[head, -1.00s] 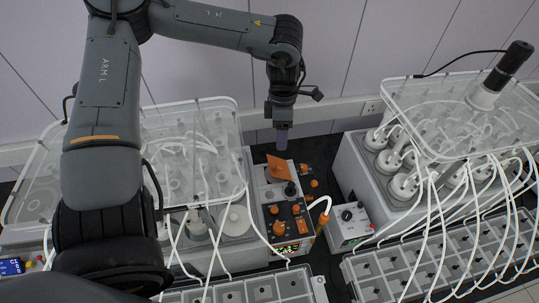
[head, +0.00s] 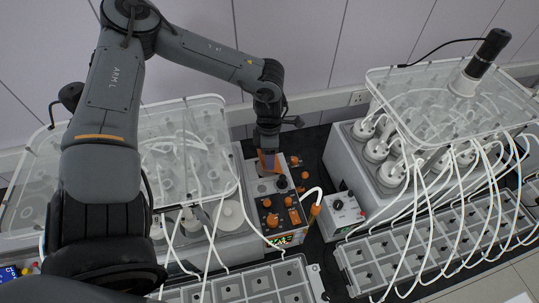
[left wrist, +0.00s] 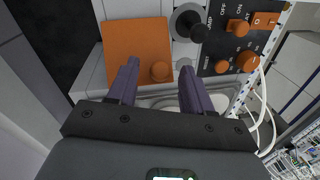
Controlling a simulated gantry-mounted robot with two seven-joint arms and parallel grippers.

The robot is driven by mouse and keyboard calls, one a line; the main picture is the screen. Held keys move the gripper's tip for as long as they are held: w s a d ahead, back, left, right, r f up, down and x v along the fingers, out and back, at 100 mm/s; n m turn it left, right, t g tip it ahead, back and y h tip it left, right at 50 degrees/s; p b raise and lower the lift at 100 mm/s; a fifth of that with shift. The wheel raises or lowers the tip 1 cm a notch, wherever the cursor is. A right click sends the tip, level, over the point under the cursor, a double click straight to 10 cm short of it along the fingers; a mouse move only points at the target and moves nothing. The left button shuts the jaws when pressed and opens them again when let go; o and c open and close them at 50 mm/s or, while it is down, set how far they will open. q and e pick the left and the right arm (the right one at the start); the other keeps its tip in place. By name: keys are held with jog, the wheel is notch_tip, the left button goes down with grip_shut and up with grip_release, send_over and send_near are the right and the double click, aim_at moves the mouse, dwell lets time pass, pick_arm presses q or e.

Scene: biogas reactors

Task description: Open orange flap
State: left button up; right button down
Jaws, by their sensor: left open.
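The orange flap (left wrist: 134,42) is a square plate on the white front of a control unit, with a round orange knob (left wrist: 161,71) near its lower right corner in the left wrist view. In the head view only part of the flap (head: 262,158) shows, mostly behind my gripper. My left gripper (left wrist: 160,68) is open, with its purple fingers on either side of the knob. Whether they touch it or the flap is unclear. In the head view the left gripper (head: 269,161) points down at the flap. My right gripper is not in view.
A black panel with orange knobs (head: 281,212) adjoins the flap. A black knob (left wrist: 188,22) sits just right of it in the wrist view. White tubes, clear-lidded reactor boxes (head: 455,105), a grey controller box (head: 345,213) and grey trays (head: 440,240) crowd the bench.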

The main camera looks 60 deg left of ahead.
pick_arm(q)
grip_shut()
dwell(0.4)
